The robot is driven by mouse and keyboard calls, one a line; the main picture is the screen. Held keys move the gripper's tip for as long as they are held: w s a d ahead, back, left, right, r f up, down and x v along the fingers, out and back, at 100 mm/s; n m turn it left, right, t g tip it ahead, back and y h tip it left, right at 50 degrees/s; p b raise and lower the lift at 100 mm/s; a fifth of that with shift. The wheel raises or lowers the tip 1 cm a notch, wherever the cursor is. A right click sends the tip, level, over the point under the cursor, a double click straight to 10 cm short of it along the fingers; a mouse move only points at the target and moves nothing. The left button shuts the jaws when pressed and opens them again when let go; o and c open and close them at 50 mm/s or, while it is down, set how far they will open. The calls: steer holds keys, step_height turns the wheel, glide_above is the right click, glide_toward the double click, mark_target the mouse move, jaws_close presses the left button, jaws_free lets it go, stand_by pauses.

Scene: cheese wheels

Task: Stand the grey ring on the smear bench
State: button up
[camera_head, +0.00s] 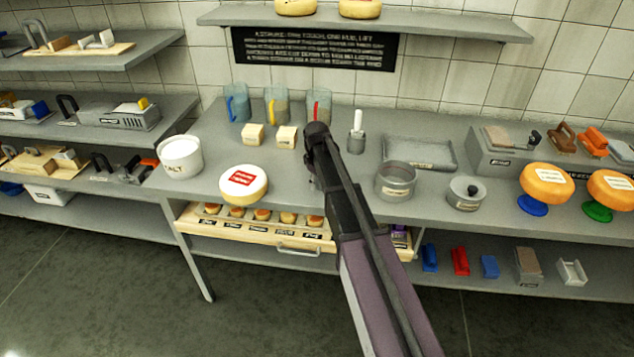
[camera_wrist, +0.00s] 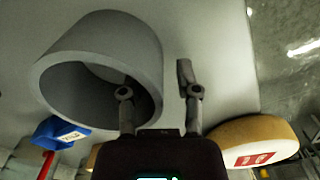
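In the wrist view the grey ring (camera_wrist: 150,65) fills the upper left, its round opening showing. My gripper (camera_wrist: 157,85) is open. Its left finger overlaps the ring's opening and its right finger is outside, with the ring's right wall between them. I see no clear contact. In the head view my arm hides my fingertips. A grey, open, round form (camera_head: 396,190) with a label stands just right of my arm; I cannot tell whether it is the same ring. The grey bench top (camera_head: 300,185) lies below; I cannot tell which surface is called the smear bench.
A pale cheese wheel with a red label (camera_head: 245,185) and a salt tub (camera_head: 180,158) stand left of my arm. Jugs (camera_head: 276,105) stand behind.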

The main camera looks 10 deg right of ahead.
steer(key=shift+r, duration=0.2)
step_height(320, 180, up, 12)
steer(key=p, duration=1.2)
steer(key=shift+a, duration=0.1)
steer(key=shift+s, duration=0.15)
stand_by(0.7)
steer(key=s+d+m, duration=0.1)
steer(key=s+m, duration=0.3)
steer(key=s, duration=0.9)
steer(key=s+d+m, duration=0.2)
steer(key=s+m, duration=0.2)
steer(key=s, duration=0.9)
steer(key=shift+d, duration=0.3)
